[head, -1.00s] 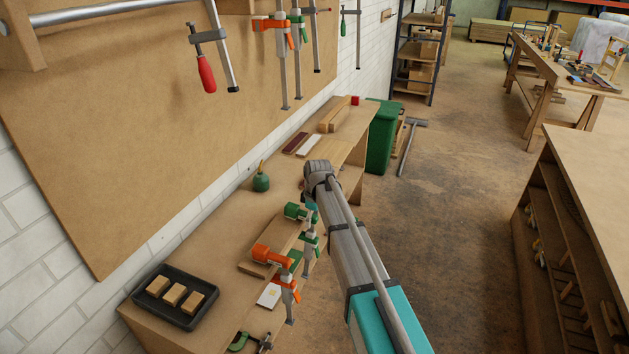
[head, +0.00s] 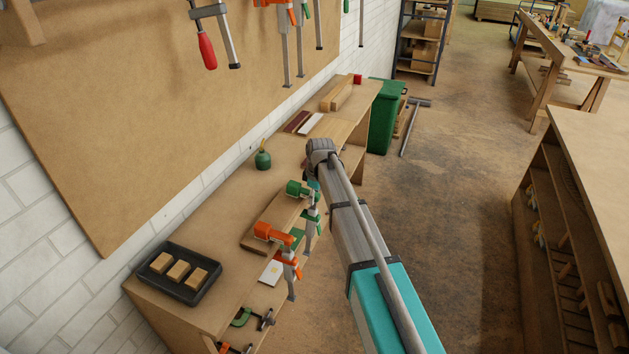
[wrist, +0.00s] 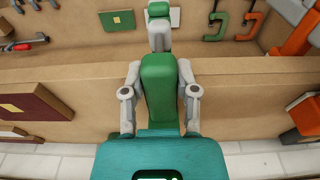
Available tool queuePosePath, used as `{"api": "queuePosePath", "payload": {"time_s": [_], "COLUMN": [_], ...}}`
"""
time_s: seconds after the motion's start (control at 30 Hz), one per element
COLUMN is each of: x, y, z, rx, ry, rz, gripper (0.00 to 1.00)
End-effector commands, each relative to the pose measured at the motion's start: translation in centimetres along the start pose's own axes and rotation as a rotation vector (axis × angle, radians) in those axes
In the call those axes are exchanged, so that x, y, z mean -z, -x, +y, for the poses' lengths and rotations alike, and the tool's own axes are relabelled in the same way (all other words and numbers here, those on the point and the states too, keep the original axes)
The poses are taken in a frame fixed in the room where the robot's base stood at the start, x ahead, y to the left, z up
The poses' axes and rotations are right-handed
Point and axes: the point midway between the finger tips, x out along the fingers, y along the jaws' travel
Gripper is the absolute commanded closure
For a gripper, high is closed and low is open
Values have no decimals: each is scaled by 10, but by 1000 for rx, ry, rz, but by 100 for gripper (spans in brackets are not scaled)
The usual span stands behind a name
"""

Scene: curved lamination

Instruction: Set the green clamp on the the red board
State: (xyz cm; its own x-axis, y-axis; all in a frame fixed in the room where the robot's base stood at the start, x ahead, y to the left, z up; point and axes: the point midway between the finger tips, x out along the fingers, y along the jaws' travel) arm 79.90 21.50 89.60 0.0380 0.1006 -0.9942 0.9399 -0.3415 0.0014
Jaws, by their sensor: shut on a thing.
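The green clamp (head: 303,190) stands on the pale wooden piece on the bench, its bar hanging over the front edge. In the wrist view my gripper (wrist: 160,78) is shut on the clamp's green body (wrist: 158,95), one finger on each side. In the head view the arm hides most of the gripper. A dark red board (head: 297,121) lies farther along the bench, beyond the clamp. A dark red piece with a pale label (wrist: 35,105) shows at the left of the wrist view; I cannot tell if it is the same board.
An orange clamp (head: 270,234) stands close on the near side of the green one. A white board (head: 311,124) lies beside the red one. A black tray (head: 205,289) of wooden blocks and a green oil can (head: 262,159) are on the bench.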

Motion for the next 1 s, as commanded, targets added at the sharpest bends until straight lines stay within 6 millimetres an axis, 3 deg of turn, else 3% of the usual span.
{"api": "queuePosePath", "payload": {"time_s": [1.0], "x": [-87], "y": [10], "z": [2], "rx": [1], "ry": [-2], "rz": [-6], "gripper": [100]}}
